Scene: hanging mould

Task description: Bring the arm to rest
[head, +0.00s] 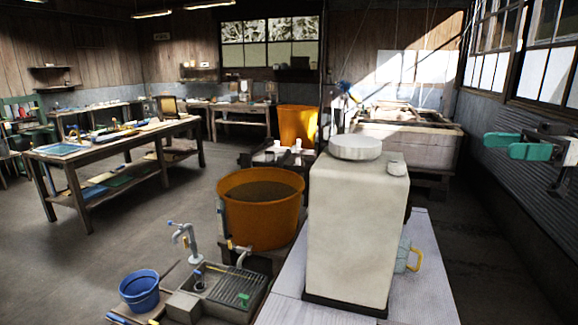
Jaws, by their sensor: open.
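My gripper (499,146) reaches in from the right edge, with two teal fingers on a grey and black body. The fingers are apart, point left and hold nothing. It is in the air in front of the corrugated wall and windows, to the right of the tall pale block (358,225). Most of my arm is out of view.
The pale block, with a round grey disc (355,147) on top, stands on a grey surface (425,285). A yellow-handled jug (404,257) is beside it. An orange tub (260,228), sink (207,299) and blue bucket (139,288) are left. Floor shows at right.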

